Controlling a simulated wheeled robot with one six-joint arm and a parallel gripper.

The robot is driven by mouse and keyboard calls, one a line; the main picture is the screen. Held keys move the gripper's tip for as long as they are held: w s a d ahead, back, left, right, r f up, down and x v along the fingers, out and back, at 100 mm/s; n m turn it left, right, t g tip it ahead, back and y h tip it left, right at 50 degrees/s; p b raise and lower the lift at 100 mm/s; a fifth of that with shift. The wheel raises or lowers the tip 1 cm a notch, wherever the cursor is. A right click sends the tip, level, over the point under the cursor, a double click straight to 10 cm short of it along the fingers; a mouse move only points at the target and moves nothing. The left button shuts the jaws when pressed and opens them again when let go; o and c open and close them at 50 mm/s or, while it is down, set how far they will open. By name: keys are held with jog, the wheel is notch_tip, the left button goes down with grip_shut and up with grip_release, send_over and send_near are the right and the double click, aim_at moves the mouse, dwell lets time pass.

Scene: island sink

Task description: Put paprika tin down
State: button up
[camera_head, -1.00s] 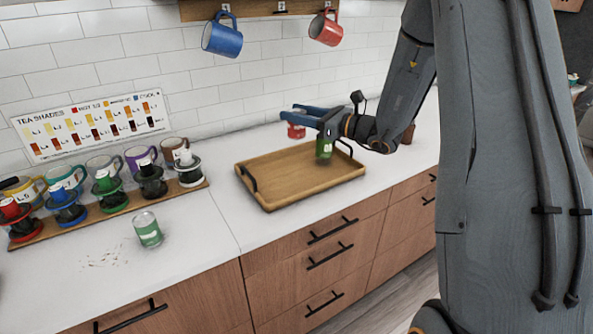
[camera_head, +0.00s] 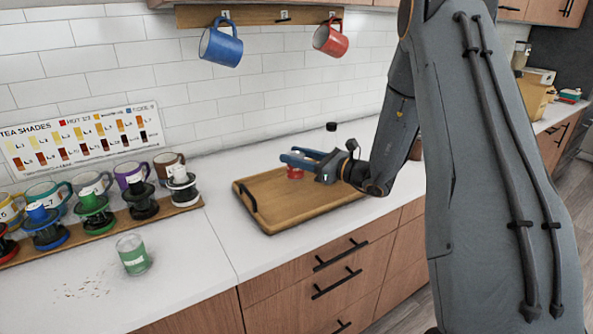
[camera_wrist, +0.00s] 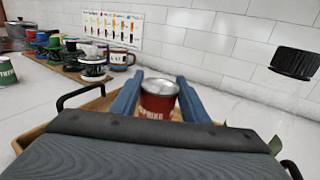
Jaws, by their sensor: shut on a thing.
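The paprika tin is red with a silver lid. In the wrist view the tin (camera_wrist: 158,98) sits between the two blue fingers of my gripper (camera_wrist: 157,82), which is shut on it. In the head view only a small red part of the tin (camera_head: 295,174) shows below the fingers of my gripper (camera_head: 291,157). It is low over the back part of the wooden tray (camera_head: 270,212). I cannot tell whether its base touches the tray, since the fingers and palm hide it.
A green tin (camera_head: 133,254) stands on the counter at left, near scattered crumbs. A rack with several mugs and coloured holders (camera_head: 95,215) is behind it. A black cap-like thing (camera_wrist: 295,63) is right of the gripper. Blue (camera_head: 221,46) and red (camera_head: 331,38) mugs hang above.

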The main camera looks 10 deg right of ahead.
aim_at(303, 171)
jog(key=shift+f+p, duration=0.55)
jog(key=shift+f, duration=1.75)
jog(key=shift+f, duration=0.15)
jog(key=o, duration=1.2)
jog(key=shift+s+d, duration=0.1)
jog(key=shift+d, duration=0.05)
jog(key=b+v, duration=0.4)
jog(key=v, duration=0.7)
jog(key=shift+s+d, duration=0.2)
jog(key=shift+s, duration=0.05)
jog(key=shift+s, duration=0.1)
